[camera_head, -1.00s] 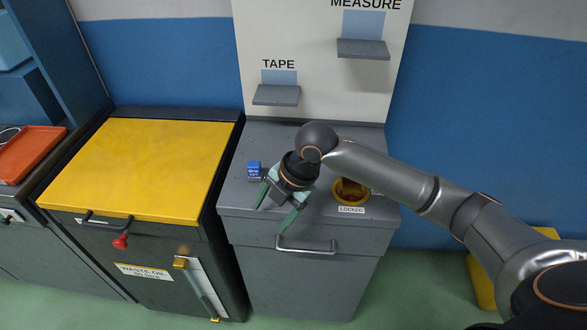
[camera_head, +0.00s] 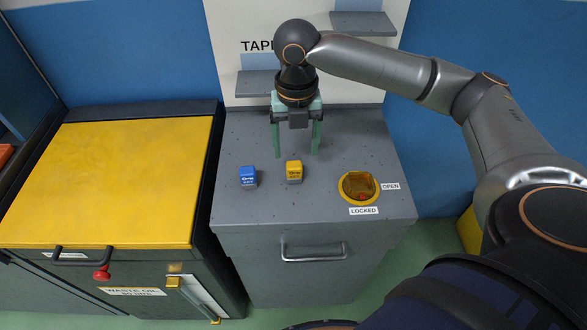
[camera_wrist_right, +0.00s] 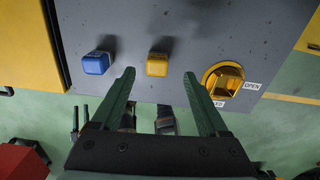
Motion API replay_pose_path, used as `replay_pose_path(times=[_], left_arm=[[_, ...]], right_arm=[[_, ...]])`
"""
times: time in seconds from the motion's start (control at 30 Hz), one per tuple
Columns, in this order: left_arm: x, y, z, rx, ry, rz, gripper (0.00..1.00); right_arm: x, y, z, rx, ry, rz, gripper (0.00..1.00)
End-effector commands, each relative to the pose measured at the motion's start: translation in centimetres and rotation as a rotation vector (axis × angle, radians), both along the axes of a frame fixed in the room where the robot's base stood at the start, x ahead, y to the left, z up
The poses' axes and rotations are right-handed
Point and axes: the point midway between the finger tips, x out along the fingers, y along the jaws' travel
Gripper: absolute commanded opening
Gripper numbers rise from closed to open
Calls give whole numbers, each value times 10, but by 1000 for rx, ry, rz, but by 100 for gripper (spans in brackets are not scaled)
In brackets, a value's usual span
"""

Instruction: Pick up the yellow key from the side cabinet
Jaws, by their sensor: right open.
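The yellow key (camera_head: 294,171) is a small block standing on the grey top of the side cabinet (camera_head: 320,130). A blue key (camera_head: 248,177) stands to its left. My right gripper (camera_head: 297,155) points down with its green fingers spread, behind or above the yellow key and apart from it. In the right wrist view, the yellow key (camera_wrist_right: 157,65) shows beyond and between the two open fingertips (camera_wrist_right: 160,74), with nothing held. The blue key (camera_wrist_right: 96,63) is just outside the left finger there.
A yellow round lock switch (camera_head: 359,188) with OPEN and LOCKED labels sits right of the keys. A yellow-topped waste oil cabinet (camera_head: 120,180) stands at left. Shelves (camera_head: 362,22) jut from the panel behind, near my right arm.

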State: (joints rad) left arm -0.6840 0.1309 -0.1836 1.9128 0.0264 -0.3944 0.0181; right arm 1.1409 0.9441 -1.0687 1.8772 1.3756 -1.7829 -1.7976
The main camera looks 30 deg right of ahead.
Motion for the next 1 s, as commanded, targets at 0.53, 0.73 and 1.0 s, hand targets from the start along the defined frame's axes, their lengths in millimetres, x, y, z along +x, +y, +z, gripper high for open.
replay_pose_path(times=[0.53,0.73,1.0], left_arm=[[3,0,1,0,-7,-1,50],[3,0,1,0,-7,-1,50],[3,0,1,0,-8,-1,50]], right_arm=[[1,3,-58,0,-1,-1,78],[1,3,-59,0,-2,-1,78],[1,3,-58,0,-2,-1,50]])
